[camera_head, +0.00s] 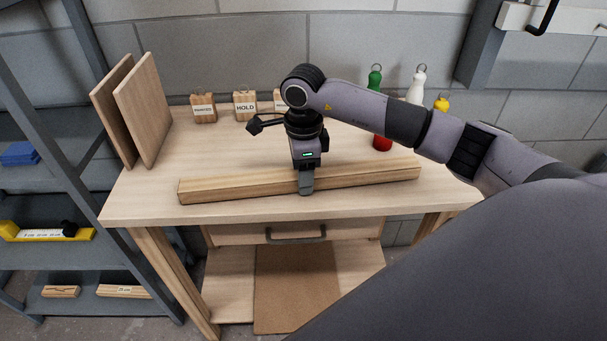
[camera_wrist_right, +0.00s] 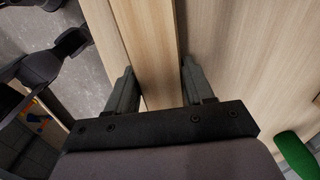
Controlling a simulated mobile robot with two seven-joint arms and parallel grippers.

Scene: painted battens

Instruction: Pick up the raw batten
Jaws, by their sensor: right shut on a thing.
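The raw batten (camera_head: 235,187) is a long bare-wood bar lying lengthwise near the front edge of the table (camera_head: 160,208). My right gripper (camera_head: 306,187) comes down over its middle from above and is shut on it, one finger showing on the front side. In the right wrist view the batten (camera_wrist_right: 150,50) runs between the two fingers of the right gripper (camera_wrist_right: 157,88). The batten looks to be at or just above the tabletop; I cannot tell if it touches. My left gripper is not in view.
Wooden blocks with labels, one reading HOLD (camera_head: 245,105), stand at the back. Two upright boards (camera_head: 143,108) stand at the left. Green (camera_head: 375,78), white (camera_head: 417,86), yellow and red items stand at the back right. A grey shelf rack (camera_head: 50,205) is left of the table.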

